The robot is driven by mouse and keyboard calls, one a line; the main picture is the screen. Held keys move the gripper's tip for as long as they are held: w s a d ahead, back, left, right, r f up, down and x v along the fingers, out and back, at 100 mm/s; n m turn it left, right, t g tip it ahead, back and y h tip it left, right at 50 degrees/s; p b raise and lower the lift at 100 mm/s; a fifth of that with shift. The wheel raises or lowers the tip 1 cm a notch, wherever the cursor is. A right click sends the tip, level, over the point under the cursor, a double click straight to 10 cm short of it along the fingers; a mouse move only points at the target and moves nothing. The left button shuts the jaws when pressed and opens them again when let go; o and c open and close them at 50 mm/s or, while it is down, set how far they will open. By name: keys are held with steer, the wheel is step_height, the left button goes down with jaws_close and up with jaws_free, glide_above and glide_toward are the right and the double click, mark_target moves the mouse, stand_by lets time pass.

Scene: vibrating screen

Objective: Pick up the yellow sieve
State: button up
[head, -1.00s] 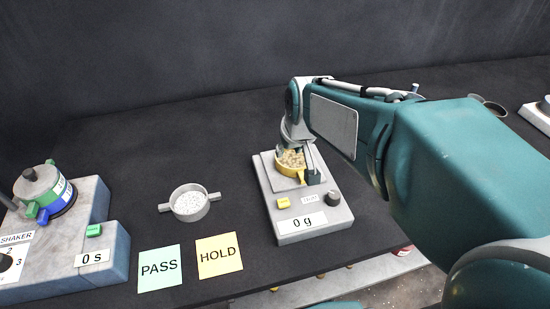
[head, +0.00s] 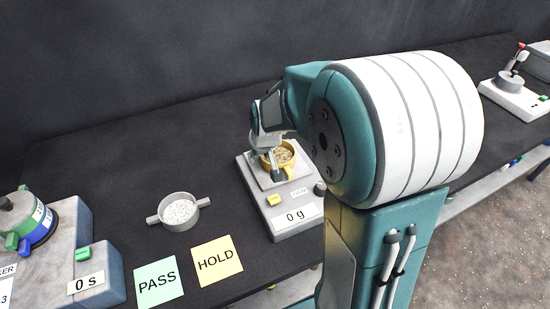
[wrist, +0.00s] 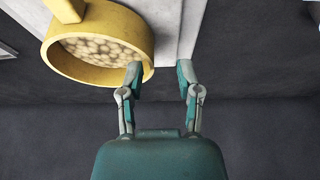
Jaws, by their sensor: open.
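The yellow sieve (head: 291,162), full of pale round pieces, sits on the plate of the grey scale (head: 250,205), whose display reads 0 g. One of its handles points to the front in the head view. In the wrist view the sieve (wrist: 137,38) is at upper left, with one handle at the top edge. My gripper (head: 273,165) is at the sieve's left side in the head view. In the wrist view my gripper (wrist: 160,77) is open and empty. Its left finger overlaps the sieve's rim; I cannot tell whether it touches. The sieve is not between the fingers.
A grey sieve (head: 181,226) with white grains stands left of the scale. Green PASS (head: 158,283) and yellow HOLD (head: 217,260) cards lie in front. The shaker (head: 75,225) is at far left. A white device (head: 515,98) stands far right. Dark table behind is clear.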

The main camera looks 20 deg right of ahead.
steer(key=shift+d+x, duration=0.2)
steer(key=shift+x, duration=0.95)
steer(key=shift+w+d+f, duration=0.15)
steer(key=shift+d+f, duration=0.1)
steer(key=shift+d, duration=0.2)
steer(key=shift+a, duration=0.15)
jaws_close()
steer(key=shift+a, duration=0.3)
steer(key=shift+d, duration=0.15)
steer(key=shift+d+r, duration=0.1)
steer(key=shift+r, duration=0.4)
step_height(320, 180, up, 3)
steer(key=shift+f, duration=0.2)
steer(key=s+d+r, duration=0.4)
steer(key=s+r, duration=0.5)
steer(key=s, duration=0.4)
steer(key=shift+s+r, duration=0.25)
steer(key=shift+s, duration=0.05)
